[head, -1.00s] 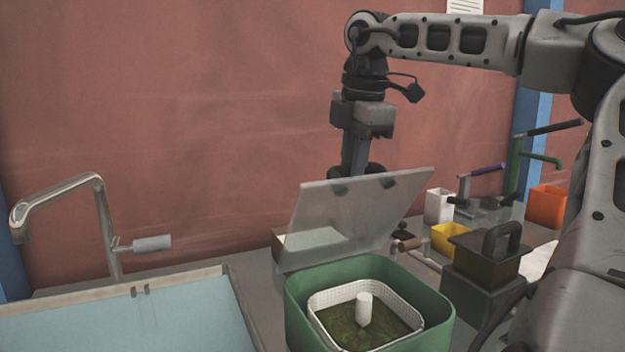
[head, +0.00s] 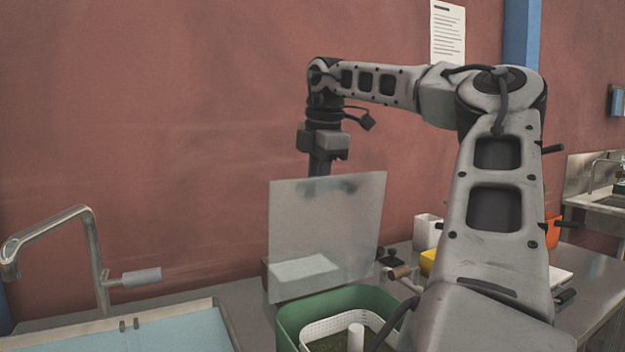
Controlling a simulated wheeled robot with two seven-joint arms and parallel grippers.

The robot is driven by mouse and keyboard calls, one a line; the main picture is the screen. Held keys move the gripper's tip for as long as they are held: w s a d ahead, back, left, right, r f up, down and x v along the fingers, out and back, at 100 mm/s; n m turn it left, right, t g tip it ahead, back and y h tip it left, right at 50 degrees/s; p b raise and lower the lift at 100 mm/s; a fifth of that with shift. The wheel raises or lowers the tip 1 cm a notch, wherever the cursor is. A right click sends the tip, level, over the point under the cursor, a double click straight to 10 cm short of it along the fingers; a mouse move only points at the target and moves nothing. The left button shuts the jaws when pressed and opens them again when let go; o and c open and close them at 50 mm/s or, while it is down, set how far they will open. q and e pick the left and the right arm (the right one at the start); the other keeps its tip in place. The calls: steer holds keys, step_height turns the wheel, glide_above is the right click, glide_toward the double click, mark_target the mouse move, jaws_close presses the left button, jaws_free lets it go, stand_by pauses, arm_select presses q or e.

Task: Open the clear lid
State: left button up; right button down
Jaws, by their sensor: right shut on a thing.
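The clear lid (head: 335,232) stands nearly upright at the back of the green container (head: 292,322). Inside the container is a white perforated basket (head: 320,327) with a white post (head: 355,338) in its middle. My right gripper (head: 320,168) comes down from above behind the top edge of the lid. Its fingertips are partly hidden behind the frosted panel, and it is shut on the lid near that edge. My left gripper is not in view.
A sink (head: 130,335) with a metal faucet (head: 92,245) is on the left. A white box (head: 427,232) and a yellow bin (head: 428,261) stand to the right, partly behind my right arm. A brick-red wall closes off the back.

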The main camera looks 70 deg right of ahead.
steer(key=shift+f, duration=0.35)
steer(key=c, duration=1.5)
jaws_free()
steer(key=shift+o, duration=1)
steer(key=shift+w+d, duration=0.1)
steer(key=shift+d, duration=0.1)
steer(key=p+v, duration=0.2)
steer(key=v, duration=1.4)
steer(key=shift+w, duration=0.1)
